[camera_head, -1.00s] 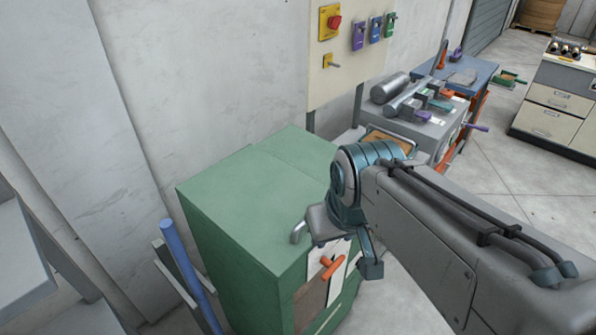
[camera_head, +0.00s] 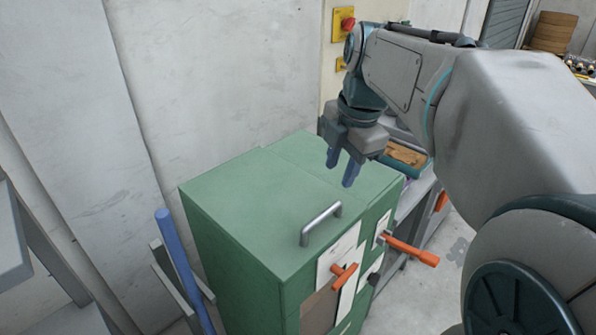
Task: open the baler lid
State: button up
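The baler is a green cabinet (camera_head: 220,240) in the middle of the head view. Its flat green lid (camera_head: 255,190) lies closed on top. A metal bar handle (camera_head: 321,223) stands on the lid near its front edge. My gripper (camera_head: 342,170) is above the lid, behind the handle and a little to its right in the picture. Its two blue-grey fingers point down and are apart, with nothing between them. The fingers look clear of the handle.
Orange levers (camera_head: 344,276) and (camera_head: 412,249) stick out from the baler's front. A blue post (camera_head: 183,270) stands at its left. The concrete wall (camera_head: 220,90) is behind. A yellow switch box with a red button (camera_head: 347,24) is on a panel at the back.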

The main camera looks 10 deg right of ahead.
aim_at(324, 213)
jog(key=w+f+n, duration=0.1)
jog(key=f, duration=0.3)
jog(key=w+f+n, duration=0.1)
jog(key=f, duration=0.4)
jog(key=w+a+f+n, duration=0.1)
jog(key=f, duration=0.3)
jog(key=shift+w+f+b, duration=0.2)
jog(key=shift+w+b, duration=0.1)
jog(key=shift+w, duration=0.05)
grip_shut()
